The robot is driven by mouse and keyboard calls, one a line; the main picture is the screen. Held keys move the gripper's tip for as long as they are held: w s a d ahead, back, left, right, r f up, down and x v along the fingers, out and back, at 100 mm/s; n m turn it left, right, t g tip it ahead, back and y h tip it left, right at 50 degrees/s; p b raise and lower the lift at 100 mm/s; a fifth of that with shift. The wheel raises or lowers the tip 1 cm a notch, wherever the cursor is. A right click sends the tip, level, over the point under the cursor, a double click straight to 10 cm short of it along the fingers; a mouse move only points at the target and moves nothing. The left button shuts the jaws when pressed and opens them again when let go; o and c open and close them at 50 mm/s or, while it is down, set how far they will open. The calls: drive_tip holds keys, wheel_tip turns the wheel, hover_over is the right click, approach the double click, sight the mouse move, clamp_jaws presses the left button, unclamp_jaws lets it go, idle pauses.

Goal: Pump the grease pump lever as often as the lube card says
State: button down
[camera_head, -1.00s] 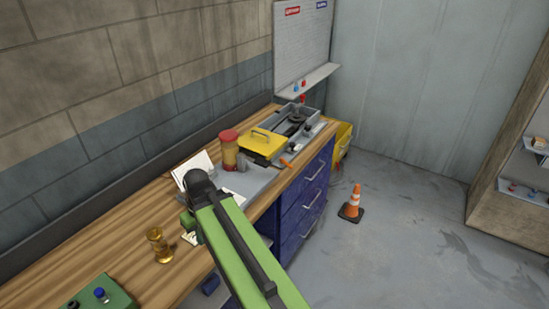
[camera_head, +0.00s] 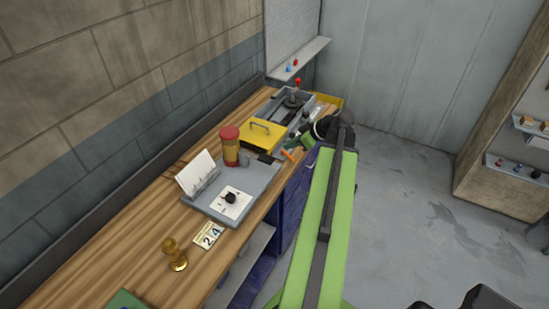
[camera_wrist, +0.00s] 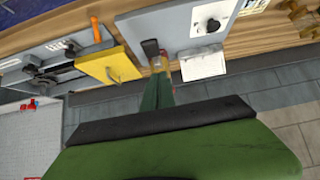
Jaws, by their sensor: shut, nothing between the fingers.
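The grease pump shows as a red-capped amber reservoir (camera_head: 230,146) on a grey plate (camera_head: 262,184). A black flat-ended piece (camera_head: 269,158) beside it, also in the wrist view (camera_wrist: 150,47), looks like its lever. A white card on a stand (camera_head: 197,173) stands on the plate's left; its writing is unreadable here. It also shows in the wrist view (camera_wrist: 203,61). My gripper (camera_wrist: 158,80) is shut and empty; in the wrist view its green fingers point toward the pump and partly hide the reservoir. In the head view it is right of the pump, apart from the black piece.
A yellow cover with a handle (camera_head: 262,135) and an orange handle (camera_head: 290,155) are right of the pump. A dial (camera_head: 230,198) is on the plate. A tag reading "2 4" (camera_head: 208,236) and a brass piece (camera_head: 174,255) lie nearer. Floor (camera_head: 405,210) at right is clear.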

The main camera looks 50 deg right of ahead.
drive_tip(key=shift+d+f, duration=0.1)
drive_tip(key=shift+f, duration=0.05)
drive_tip(key=b, duration=0.7)
approach(268, 162)
drive_tip(key=w, duration=0.3)
drive_tip(key=f+b, duration=0.2)
drive_tip(key=a+f+b, duration=0.1)
drive_tip(key=shift+w, duration=0.4)
drive_tip(key=shift+f+b, duration=0.6)
drive_tip(key=shift+a, duration=0.1)
